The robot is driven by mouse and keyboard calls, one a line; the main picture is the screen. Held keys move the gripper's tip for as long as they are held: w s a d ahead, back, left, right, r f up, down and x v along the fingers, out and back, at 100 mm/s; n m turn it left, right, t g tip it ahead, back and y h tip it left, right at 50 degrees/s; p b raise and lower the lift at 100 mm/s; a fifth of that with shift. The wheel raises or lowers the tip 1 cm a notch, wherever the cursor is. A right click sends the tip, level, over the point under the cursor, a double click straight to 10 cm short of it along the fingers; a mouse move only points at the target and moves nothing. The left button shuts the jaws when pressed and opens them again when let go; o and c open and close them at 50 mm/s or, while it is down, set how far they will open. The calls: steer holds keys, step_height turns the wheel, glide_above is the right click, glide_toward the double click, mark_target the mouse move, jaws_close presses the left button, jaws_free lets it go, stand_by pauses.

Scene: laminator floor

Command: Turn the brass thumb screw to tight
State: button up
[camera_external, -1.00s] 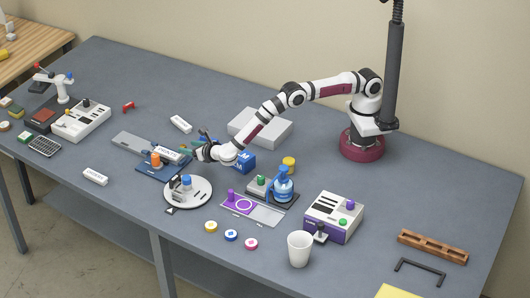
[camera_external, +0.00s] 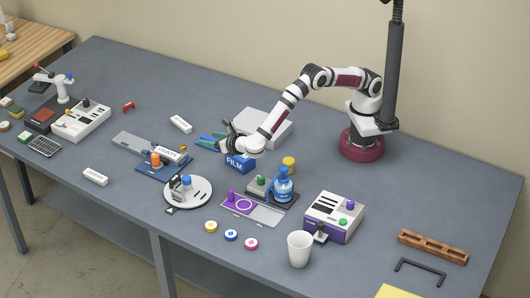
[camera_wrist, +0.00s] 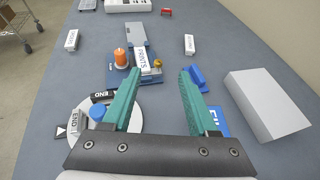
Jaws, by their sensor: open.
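The brass thumb screw (camera_wrist: 157,63) is a small gold knob at the right edge of a blue plate (camera_wrist: 150,82), beside a white block marked PRINTS (camera_wrist: 142,62). The plate also carries an orange knob (camera_wrist: 121,57).
A round white plate with END markers (camera_wrist: 130,110) is to the left of my fingers. A blue FILM box (camera_external: 238,163) and a pale grey box (camera_wrist: 268,103) are to the right. A small blue piece (camera_wrist: 197,78) is near the right finger.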

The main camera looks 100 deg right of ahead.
step_height(320, 180, up, 6)
steer(key=d+m, duration=0.1)
steer(key=d, duration=0.1)
steer(key=s+d+f+m+g+y, duration=0.1)
steer(key=s+d+f+m+g, duration=0.1)
steer(key=s+f+m, duration=0.1)
steer(key=s+d+f+m+g+y, duration=0.1)
steer(key=s+d+f+m+g, duration=0.1)
steer(key=s+f+m, duration=0.1)
steer(key=s+d+f+m+g+y, duration=0.2)
steer(key=s+d+f+m+g, duration=0.1)
steer(key=s+f+m+g+y, duration=0.35)
steer(key=s+m+y, duration=0.3)
steer(key=m, duration=0.45)
steer(key=w+d+r+m+t+y, duration=0.1)
steer(key=w+r+m+t+y, duration=0.25)
steer(key=m, duration=0.65)
steer(key=w+d+r+m+t+y, duration=0.15)
steer(key=m+t+y, duration=0.35)
steer(key=m, duration=0.5)
steer(key=w+d+r+m+t, duration=0.4)
steer(key=d+r+m+t, duration=0.2)
steer(key=d+m, duration=0.45)
steer(key=m+t, duration=0.1)
steer(key=m, duration=0.2)
glide_toward(185, 145)
steer(key=shift+h, duration=0.4)
steer(key=x, duration=0.7)
steer(key=shift+w+a, duration=0.15)
steer(key=shift+a, duration=0.3)
